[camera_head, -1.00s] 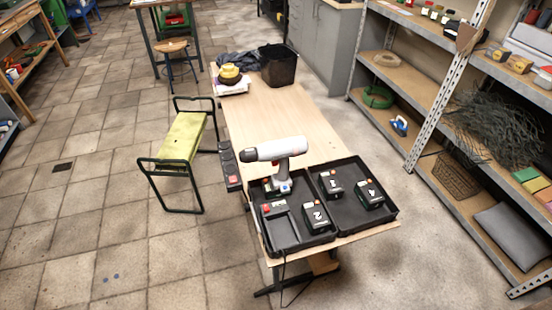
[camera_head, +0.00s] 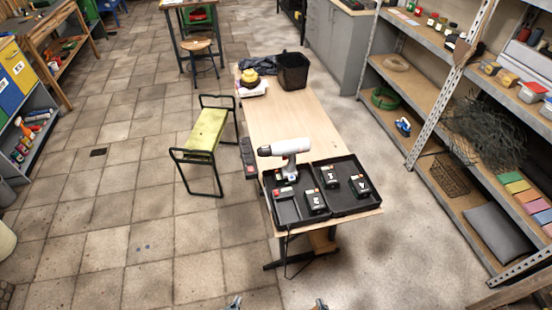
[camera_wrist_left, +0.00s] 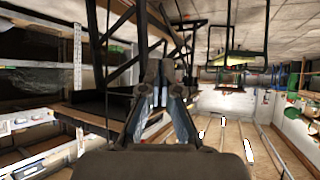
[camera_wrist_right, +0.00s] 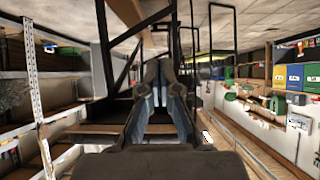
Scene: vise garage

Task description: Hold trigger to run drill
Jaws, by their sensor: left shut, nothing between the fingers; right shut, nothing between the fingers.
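The drill (camera_head: 286,148), white and grey with a dark chuck, stands upright in the left part of the black tray (camera_head: 372,209) at the near end of the wooden table. Its chuck points left; its trigger is too small to make out. My left gripper (camera_head: 234,301) and right gripper (camera_head: 320,303) show only as tips at the bottom edge of the head view, well short of the table and apart from the drill. In the left wrist view the left fingers (camera_wrist_left: 163,75) are together and empty. In the right wrist view the right fingers (camera_wrist_right: 156,75) are together and empty.
Several numbered battery packs (camera_head: 315,201) lie in the tray. A power strip (camera_head: 249,158) runs along the table's left edge. A yellow-green kneeler bench (camera_head: 207,130) stands left of it. Metal shelves (camera_head: 420,150) line the right. Floor in front of the table is clear.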

